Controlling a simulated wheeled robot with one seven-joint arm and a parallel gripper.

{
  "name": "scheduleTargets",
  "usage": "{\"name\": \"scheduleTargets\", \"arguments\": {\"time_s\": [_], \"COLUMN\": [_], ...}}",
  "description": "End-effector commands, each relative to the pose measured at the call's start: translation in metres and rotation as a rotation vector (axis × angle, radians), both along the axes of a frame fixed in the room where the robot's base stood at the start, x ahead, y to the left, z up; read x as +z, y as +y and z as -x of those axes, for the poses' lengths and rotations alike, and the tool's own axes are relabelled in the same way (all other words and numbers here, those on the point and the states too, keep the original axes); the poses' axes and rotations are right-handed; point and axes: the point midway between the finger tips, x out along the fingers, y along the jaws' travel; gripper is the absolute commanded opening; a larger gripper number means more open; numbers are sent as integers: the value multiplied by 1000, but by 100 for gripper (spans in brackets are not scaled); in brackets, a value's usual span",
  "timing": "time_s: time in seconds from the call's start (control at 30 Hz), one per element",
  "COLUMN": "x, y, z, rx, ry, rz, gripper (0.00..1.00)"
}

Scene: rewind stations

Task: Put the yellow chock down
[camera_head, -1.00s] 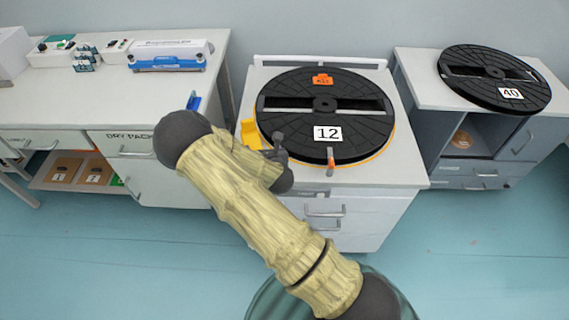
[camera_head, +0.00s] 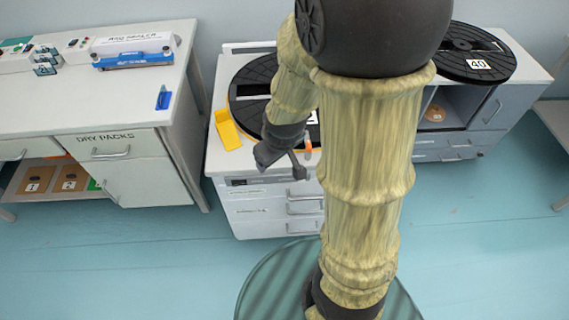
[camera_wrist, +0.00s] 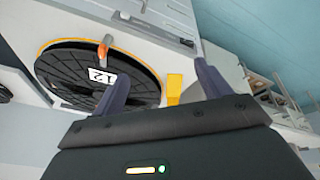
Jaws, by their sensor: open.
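The yellow chock (camera_head: 228,130) sits on the white cabinet top at the left side of the black reel, by the cabinet's left edge. It also shows in the wrist view (camera_wrist: 174,88), beyond and between my fingertips. My gripper (camera_head: 285,166) is at the cabinet's front edge, to the right of and nearer than the chock. In the wrist view its two fingers (camera_wrist: 163,82) are spread apart with nothing between them. The chock stands clear of the fingers.
The black reel numbered 12 (camera_head: 247,92) lies on the cabinet (camera_head: 222,160), partly hidden by my arm. Reel 40 (camera_head: 478,47) lies on the right-hand unit. The left bench (camera_head: 100,112) holds a blue sealer (camera_head: 133,60) and a blue clip (camera_head: 164,98). Open floor lies in front.

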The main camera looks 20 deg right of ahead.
Motion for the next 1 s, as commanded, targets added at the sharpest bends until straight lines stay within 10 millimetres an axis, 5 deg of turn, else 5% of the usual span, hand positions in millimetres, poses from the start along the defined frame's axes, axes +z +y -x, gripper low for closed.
{"name": "scheduleTargets", "arguments": {"time_s": [0.1,0.27,0.5,0.7,1.0], "x": [20,29,29,44,93], "y": [-1,0,0,0,0], "z": [32,55,56,56,56], "rx": [-199,-334,-345,-343,-342], "ry": [54,99,106,104,104], "rz": [-77,-114,-117,-117,-116], "gripper": [76,76,76,42,42]}}
